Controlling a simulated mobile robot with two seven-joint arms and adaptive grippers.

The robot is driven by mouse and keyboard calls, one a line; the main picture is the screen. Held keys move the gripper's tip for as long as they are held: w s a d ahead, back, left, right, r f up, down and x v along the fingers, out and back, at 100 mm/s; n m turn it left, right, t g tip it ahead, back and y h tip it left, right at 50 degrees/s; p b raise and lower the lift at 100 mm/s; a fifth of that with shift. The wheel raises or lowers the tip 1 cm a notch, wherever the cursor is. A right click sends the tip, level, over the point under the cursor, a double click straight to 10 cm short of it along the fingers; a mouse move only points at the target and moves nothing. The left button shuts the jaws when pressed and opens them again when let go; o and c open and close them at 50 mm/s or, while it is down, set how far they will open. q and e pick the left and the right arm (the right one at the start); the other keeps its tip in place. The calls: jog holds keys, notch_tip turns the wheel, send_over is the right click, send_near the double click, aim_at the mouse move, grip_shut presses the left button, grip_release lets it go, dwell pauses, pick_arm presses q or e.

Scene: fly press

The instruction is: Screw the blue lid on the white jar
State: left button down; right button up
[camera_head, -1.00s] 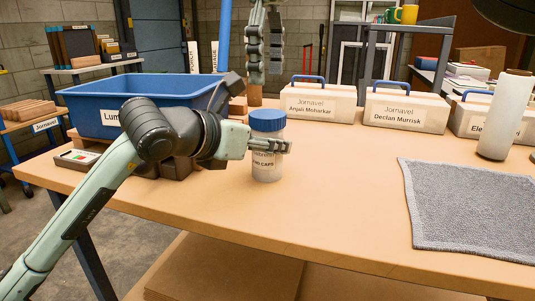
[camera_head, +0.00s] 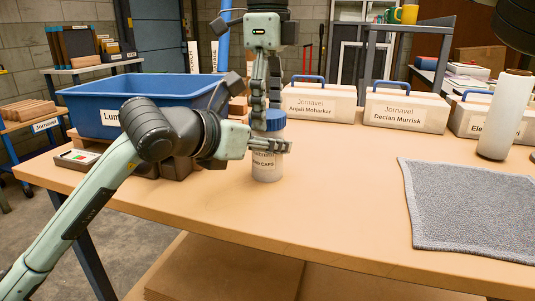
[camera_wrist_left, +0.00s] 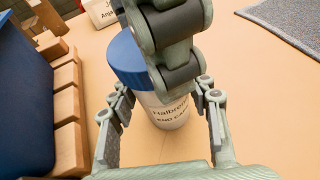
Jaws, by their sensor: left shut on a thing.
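The white jar (camera_head: 267,167) stands upright on the table, and the blue lid (camera_head: 275,121) sits on its top. I cannot tell whether the lid's thread is engaged. My left gripper (camera_head: 270,146) is shut around the jar's upper body from the left. In the left wrist view the jar (camera_wrist_left: 168,112) is between its fingers, with the lid (camera_wrist_left: 127,60) above them. My right gripper (camera_head: 265,104) points down from above, its fingers at the lid and partly covering it. I cannot tell whether they grip the lid.
A blue bin (camera_head: 90,105) stands at the left of the table (camera_head: 330,195). Labelled cases (camera_head: 318,103) line the back. A grey towel (camera_head: 475,210) and a white cylinder (camera_head: 505,115) are at the right. The table right of the jar is clear.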

jog(key=c, duration=0.8)
jog(key=o, duration=1.3)
jog(key=shift+r, duration=0.1)
notch_tip(320, 180, up, 12)
jog(key=shift+f, duration=0.1)
pick_arm(q)
jog(key=c, duration=0.6)
grip_release()
jog(key=shift+c, duration=0.2)
